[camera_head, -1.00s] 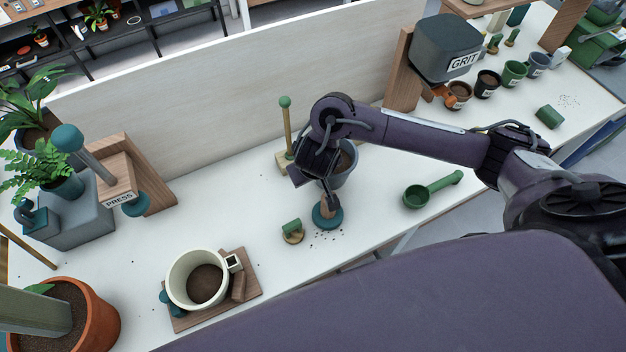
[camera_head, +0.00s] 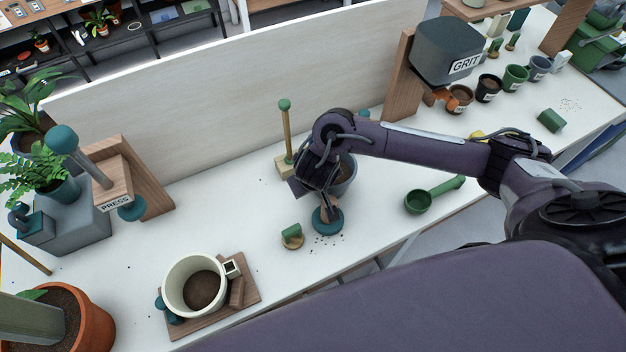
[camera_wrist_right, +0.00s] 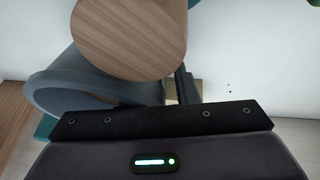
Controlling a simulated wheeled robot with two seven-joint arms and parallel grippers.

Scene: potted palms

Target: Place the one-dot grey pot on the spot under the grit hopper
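A blue-grey pot (camera_head: 346,175) with dark soil stands mid-bench, partly hidden behind my right gripper (camera_head: 327,196); no dots show on it. In the right wrist view, a blue-grey rounded rim and wall (camera_wrist_right: 75,90) lie behind a round wooden end (camera_wrist_right: 130,35). In the head view my right gripper is at the wooden handle of a teal-based tool (camera_head: 327,221) just in front of the pot. Whether its fingers are closed on the handle is hidden. The grit hopper (camera_head: 440,50) is at the upper right; the spot under it cannot be made out. My left gripper is out of view.
Several small pots, including a black one (camera_head: 488,88), stand right of the hopper. A green scoop (camera_head: 420,202) lies right of my gripper. A stick on a pale block (camera_head: 287,140) stands behind. A cream pot (camera_head: 176,292) sits on a wooden board. The press (camera_head: 115,190) is left.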

